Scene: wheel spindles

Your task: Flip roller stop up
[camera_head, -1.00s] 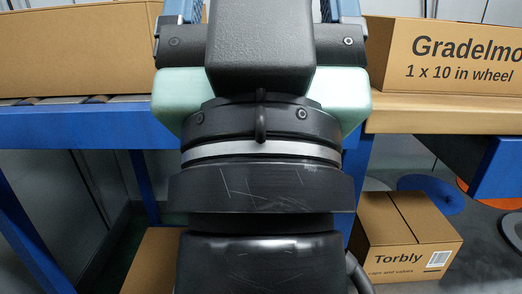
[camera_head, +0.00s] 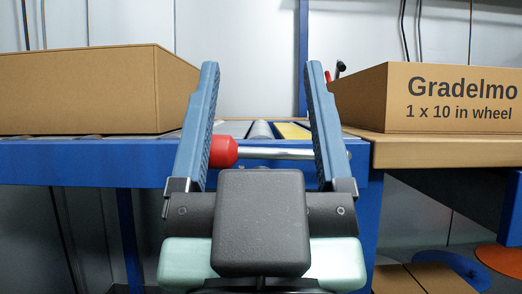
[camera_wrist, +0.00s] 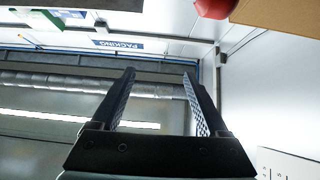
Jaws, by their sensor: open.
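The roller stop shows in the head view as a red knob (camera_head: 223,152) on a horizontal metal bar (camera_head: 275,153), lying across the end of the roller conveyor. The red knob also shows at the top edge of the wrist view (camera_wrist: 214,8), to the right of the fingers. My gripper (camera_head: 260,68) is open and empty, its two blue fingers pointing up. In the head view the knob and bar appear between the fingers, and the right finger hides part of the bar. I cannot tell the depth between fingers and bar. My gripper also shows in the wrist view (camera_wrist: 159,73).
A cardboard box (camera_head: 80,92) sits on the conveyor at left. A box marked Gradelmo (camera_head: 450,98) stands on the wooden worktop (camera_head: 430,152) at right. The conveyor's blue frame (camera_head: 80,163) runs in front. Grey rollers and a yellow part (camera_head: 291,131) lie between the boxes.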

